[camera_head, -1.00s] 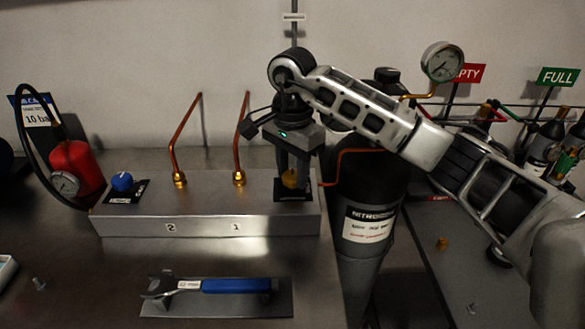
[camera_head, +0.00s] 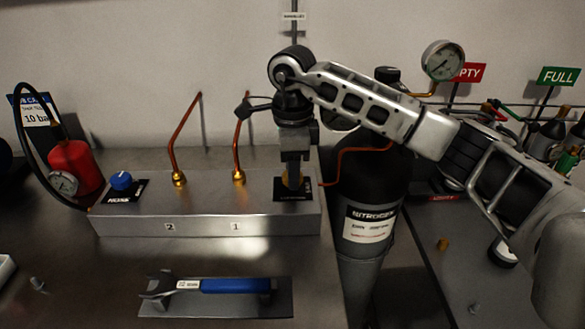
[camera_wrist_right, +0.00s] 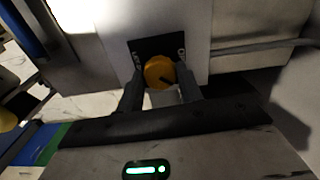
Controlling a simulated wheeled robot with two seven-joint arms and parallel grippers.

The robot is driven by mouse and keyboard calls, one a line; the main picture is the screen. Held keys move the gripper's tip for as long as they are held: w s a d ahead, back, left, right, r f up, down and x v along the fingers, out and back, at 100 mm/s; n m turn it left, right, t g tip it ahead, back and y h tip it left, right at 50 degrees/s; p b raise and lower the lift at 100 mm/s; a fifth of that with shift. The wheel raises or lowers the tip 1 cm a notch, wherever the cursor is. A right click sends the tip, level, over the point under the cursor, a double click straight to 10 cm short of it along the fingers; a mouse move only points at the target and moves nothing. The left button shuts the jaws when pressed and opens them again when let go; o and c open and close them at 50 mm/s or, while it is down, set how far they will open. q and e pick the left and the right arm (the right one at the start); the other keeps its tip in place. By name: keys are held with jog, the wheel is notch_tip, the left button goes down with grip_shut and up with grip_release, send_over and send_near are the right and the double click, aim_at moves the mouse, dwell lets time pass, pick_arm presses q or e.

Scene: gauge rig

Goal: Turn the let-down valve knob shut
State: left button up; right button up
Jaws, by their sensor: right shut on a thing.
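The yellow knob (camera_wrist_right: 159,70) sits on a black label plate (camera_head: 276,196) at the right end of the grey manifold block (camera_head: 200,227). The plate's lettering is mostly covered. A dark line shows on the knob's face in the right wrist view. My right gripper (camera_head: 293,184) comes down over the knob from above and is shut on it, one finger on each side in the right wrist view. In the head view the fingers hide most of the knob. A blue knob (camera_head: 121,181) sits on the block's left end. My left gripper is not in view.
Two copper tubes (camera_head: 180,140) rise from the block's middle. A blue-handled wrench (camera_head: 235,286) lies on a grey mat in front. A red bottle (camera_head: 74,166) with a gauge stands left. A dark nitrogen cylinder (camera_head: 372,190) with a gauge (camera_head: 443,61) stands right, behind my forearm.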

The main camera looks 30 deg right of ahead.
jog(key=m, duration=0.4)
jog(key=shift+m, duration=0.4)
dwell(0.4)
jog(key=o, duration=1)
jog(key=shift+r, duration=0.15)
notch_tip(320, 180, up, 16)
jog(key=shift+p, duration=0.45)
